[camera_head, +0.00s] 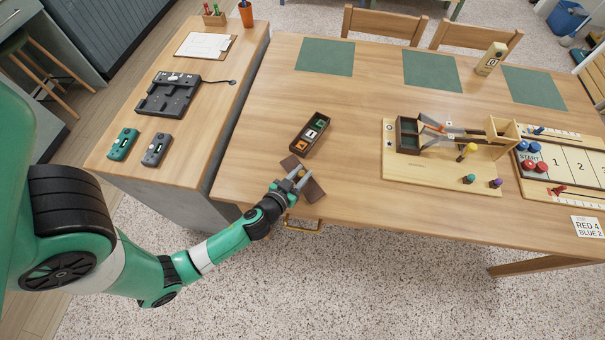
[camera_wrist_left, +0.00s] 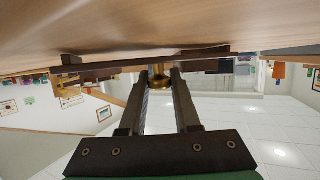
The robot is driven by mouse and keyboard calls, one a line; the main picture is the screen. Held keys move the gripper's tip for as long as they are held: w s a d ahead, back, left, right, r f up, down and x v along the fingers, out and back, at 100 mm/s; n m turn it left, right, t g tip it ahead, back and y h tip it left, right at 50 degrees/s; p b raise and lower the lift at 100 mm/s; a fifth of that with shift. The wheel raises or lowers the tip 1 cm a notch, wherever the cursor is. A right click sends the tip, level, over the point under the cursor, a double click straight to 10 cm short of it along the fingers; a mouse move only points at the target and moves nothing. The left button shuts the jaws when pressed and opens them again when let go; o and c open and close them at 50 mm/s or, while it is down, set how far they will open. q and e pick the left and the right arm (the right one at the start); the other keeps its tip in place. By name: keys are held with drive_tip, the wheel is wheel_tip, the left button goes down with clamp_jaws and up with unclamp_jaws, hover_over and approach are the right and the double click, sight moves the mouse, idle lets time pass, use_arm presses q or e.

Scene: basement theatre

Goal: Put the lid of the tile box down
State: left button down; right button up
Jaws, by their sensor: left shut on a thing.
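The dark brown lid (camera_head: 314,190) of the tile box is at the front left of the table, in front of the box. My left gripper (camera_head: 294,183) is over the lid and hides part of it. In the left wrist view, the gripper (camera_wrist_left: 159,72) is shut on the lid's brass knob (camera_wrist_left: 159,92). The lid (camera_wrist_left: 105,67) shows there as a long dark strip close to the tabletop; I cannot tell whether it touches. The open tile box (camera_head: 310,134) stands just behind the lid with several letter tiles in it. My right gripper is not in view.
The wooden table (camera_head: 350,120) is clear right of the lid up to a wooden game stand (camera_head: 430,173). A brass handle (camera_head: 302,228) is at the front edge. A side counter (camera_head: 190,125) at the left holds a dark device (camera_head: 168,95) and two small handsets.

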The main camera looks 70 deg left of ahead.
use_arm(q)
drive_tip(key=c, duration=0.6)
unclamp_jaws()
drive_tip(key=shift+f, duration=0.1)
drive_tip(key=shift+r+p, duration=0.25)
drive_tip(key=shift+p, duration=0.05)
drive_tip(key=v, duration=0.3)
drive_tip(key=b+v, duration=0.1)
drive_tip(key=v, duration=0.2)
drive_tip(key=b+v, duration=0.1)
drive_tip(key=v, duration=0.3)
drive_tip(key=shift+d+f, duration=0.2)
drive_tip(key=shift+f, duration=0.05)
drive_tip(key=shift+b+v, duration=0.3)
drive_tip(key=shift+v, duration=0.65)
drive_tip(key=shift+a+r, duration=0.15)
